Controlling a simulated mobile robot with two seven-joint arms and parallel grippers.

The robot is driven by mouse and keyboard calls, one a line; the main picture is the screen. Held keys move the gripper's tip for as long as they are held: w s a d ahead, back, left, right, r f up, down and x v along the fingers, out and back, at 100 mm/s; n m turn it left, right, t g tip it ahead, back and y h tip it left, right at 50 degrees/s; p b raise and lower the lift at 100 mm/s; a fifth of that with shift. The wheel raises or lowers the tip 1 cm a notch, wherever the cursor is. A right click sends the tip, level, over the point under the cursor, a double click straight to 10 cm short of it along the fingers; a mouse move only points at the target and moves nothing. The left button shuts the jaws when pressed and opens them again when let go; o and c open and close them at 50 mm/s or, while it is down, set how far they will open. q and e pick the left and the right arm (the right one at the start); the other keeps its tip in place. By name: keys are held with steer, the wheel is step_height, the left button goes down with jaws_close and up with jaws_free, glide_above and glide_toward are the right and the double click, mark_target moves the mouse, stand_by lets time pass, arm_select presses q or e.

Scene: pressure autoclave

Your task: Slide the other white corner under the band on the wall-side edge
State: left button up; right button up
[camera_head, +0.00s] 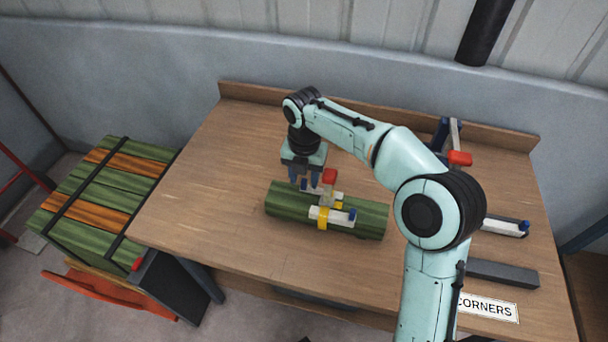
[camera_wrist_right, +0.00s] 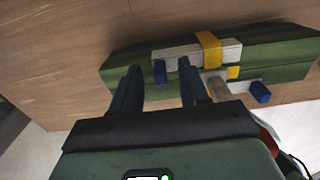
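A green slatted bundle (camera_head: 285,201) lies on the table with a yellow band (camera_head: 323,219) around it. A white corner (camera_head: 338,216) with a blue end sits under the band on the edge away from the wall. Another white piece (camera_head: 338,195) shows on the wall side, partly hidden by a grey tool with a red block (camera_head: 330,176); whether it is under the band I cannot tell. My right gripper (camera_head: 306,184) is open above the bundle's wall side, left of the band. Its parted fingers (camera_wrist_right: 157,85) also show in the right wrist view. My left gripper is out of view.
On the table's right, a white piece with a blue end (camera_head: 505,228), a dark bar (camera_head: 503,273) and a "CORNERS" label (camera_head: 488,308) lie near a stand with a red block (camera_head: 460,158). A strapped slat stack (camera_head: 95,196) stands left. The table's left part is clear.

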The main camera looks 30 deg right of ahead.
step_height(320, 180, up, 13)
steer(key=p, duration=0.4)
steer(key=shift+r, duration=0.2)
steer(key=shift+a+f, duration=0.1)
